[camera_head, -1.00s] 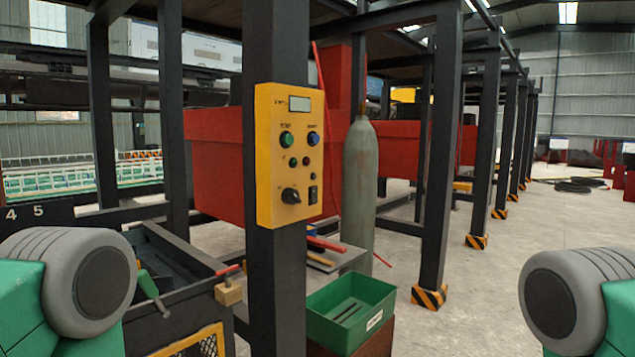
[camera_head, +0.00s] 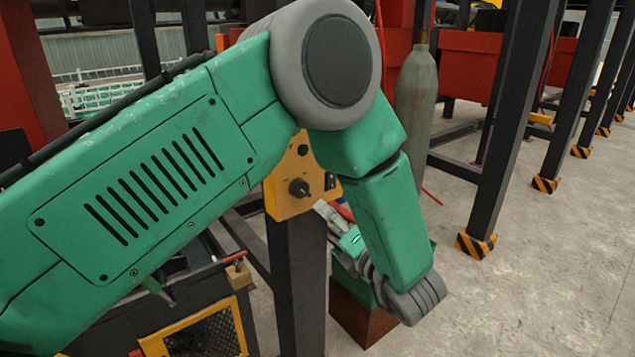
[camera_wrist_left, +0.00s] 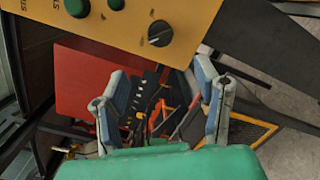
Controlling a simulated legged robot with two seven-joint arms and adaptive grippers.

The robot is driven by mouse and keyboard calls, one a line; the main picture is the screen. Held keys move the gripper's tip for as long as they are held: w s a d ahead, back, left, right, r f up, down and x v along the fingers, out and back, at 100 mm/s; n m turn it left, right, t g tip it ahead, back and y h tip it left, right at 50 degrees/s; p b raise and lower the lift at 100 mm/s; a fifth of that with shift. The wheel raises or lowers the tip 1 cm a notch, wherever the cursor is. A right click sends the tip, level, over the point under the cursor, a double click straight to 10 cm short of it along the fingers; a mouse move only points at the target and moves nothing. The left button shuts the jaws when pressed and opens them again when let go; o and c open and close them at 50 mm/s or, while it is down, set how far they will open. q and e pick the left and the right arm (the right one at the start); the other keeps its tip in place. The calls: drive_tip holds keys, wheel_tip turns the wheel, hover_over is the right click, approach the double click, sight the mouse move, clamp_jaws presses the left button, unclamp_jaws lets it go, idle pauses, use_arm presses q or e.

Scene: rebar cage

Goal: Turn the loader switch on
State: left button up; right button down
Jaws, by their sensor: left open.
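The yellow control box (camera_head: 290,203) is on a dark post, its upper part hidden behind my left arm. No readable label shows which one is the loader switch. In the left wrist view the rotary switch (camera_wrist_left: 160,33) lies above my fingers, its white mark pointing left, beside green buttons (camera_wrist_left: 77,7). My left gripper (camera_head: 332,216) is open and empty, just below and right of the rotary switch, apparently not touching it. My right gripper is out of view.
A grey-green gas cylinder (camera_head: 414,105) stands behind the post. A green bin, mostly hidden by my arm, sits on a brown box (camera_head: 355,312) at the post's foot. Concrete floor (camera_head: 540,280) at the right is clear.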

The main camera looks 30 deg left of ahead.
sight(304, 194)
use_arm(q)
drive_tip(key=p+x, duration=0.2)
drive_tip(key=x, duration=1)
drive_tip(key=shift+w+a+f+p, duration=0.1)
drive_tip(key=shift+a+f+p, duration=0.1)
drive_tip(key=shift+a+p, duration=0.15)
drive_tip(key=shift+d, duration=0.15)
drive_tip(key=shift+d, duration=0.1)
drive_tip(key=c, duration=1.2)
